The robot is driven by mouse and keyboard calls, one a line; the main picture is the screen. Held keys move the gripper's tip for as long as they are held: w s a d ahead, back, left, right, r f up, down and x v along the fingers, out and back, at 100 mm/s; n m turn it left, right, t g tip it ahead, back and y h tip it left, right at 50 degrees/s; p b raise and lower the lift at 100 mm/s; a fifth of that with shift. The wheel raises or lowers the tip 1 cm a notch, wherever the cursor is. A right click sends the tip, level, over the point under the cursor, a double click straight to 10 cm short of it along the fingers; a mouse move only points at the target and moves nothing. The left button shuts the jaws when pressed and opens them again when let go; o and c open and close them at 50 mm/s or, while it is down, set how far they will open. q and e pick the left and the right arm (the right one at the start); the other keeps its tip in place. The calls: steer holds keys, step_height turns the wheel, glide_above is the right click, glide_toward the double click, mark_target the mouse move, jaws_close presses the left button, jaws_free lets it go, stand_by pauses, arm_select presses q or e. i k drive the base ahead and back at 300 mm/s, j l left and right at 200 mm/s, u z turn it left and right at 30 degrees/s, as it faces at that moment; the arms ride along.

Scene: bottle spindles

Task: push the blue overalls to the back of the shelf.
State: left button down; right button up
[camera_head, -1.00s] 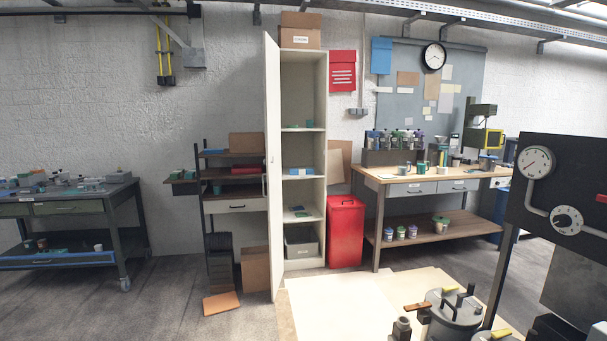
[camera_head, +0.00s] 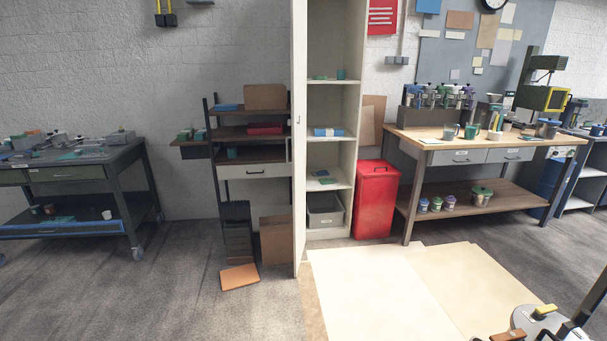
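A small folded blue item (camera_head: 328,131), which looks like the blue overalls, lies on a middle shelf of the tall white cabinet (camera_head: 335,100). It sits toward the shelf's front edge, though its exact depth is hard to tell. The cabinet door (camera_head: 299,150) stands open on the left side. Neither of my grippers is in view.
A red bin (camera_head: 375,200) stands right of the cabinet, beside a wooden workbench (camera_head: 460,140). An orange board (camera_head: 239,277) lies on the floor. A pale floor mat (camera_head: 400,290) lies before the cabinet. A dark workbench (camera_head: 75,180) stands left. Equipment (camera_head: 540,322) fills the lower right corner.

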mark_target(326, 132)
steer(key=i+j, duration=0.1)
steer(key=i, duration=0.35)
steer(key=i+j+z, duration=0.1)
steer(key=i, duration=0.4)
steer(key=i+j, duration=0.15)
steer(key=i, duration=0.3)
steer(key=i+j+z, duration=0.1)
steer(key=i, duration=0.35)
steer(key=i+l+z, duration=0.2)
steer(key=i+z, duration=0.15)
steer(key=i, duration=0.15)
steer(key=i+z, duration=0.35)
steer(key=i, duration=0.15)
steer(key=i+z, duration=0.35)
steer(key=i, duration=0.15)
steer(key=j, duration=0.05)
